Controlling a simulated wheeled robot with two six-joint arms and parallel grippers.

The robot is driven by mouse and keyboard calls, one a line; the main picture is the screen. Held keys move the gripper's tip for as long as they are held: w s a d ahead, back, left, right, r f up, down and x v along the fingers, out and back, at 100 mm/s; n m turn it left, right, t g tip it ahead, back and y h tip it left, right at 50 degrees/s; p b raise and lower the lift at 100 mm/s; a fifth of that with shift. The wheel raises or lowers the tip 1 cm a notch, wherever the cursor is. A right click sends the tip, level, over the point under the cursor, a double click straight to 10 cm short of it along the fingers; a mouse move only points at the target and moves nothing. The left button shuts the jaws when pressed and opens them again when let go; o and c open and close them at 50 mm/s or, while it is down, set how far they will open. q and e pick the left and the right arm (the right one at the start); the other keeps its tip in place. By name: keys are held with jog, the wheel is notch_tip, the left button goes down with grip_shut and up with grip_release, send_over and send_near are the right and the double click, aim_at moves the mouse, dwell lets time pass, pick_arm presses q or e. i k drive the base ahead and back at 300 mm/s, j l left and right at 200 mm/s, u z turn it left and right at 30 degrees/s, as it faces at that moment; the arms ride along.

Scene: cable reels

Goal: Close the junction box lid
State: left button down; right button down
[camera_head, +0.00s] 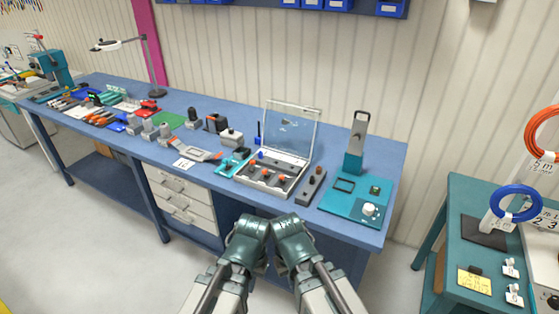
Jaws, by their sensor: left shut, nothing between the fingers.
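The junction box (257,190) is a grey box on the blue workbench, with several orange-topped parts inside. Its clear lid (291,126) stands up, open, along the back edge of the box. My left gripper (249,238) is shut and empty, low in front of the bench and apart from the box. My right gripper (292,238) is close beside it on the right. Its fingers are hidden, so I cannot tell whether it is open or shut.
A dark grey block (312,186) lies just right of the box, and a teal fixture (352,202) with a post stands further right. Small devices crowd the blue bench (397,160) to the left. A teal side table (455,243) bears cable reels. Floor is clear between them.

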aim_at(307, 109)
jog(key=i+j, duration=0.35)
jog(key=i, duration=0.2)
jog(key=i+j+z, duration=0.1)
jog(key=i+j, duration=0.25)
jog(key=i, duration=0.15)
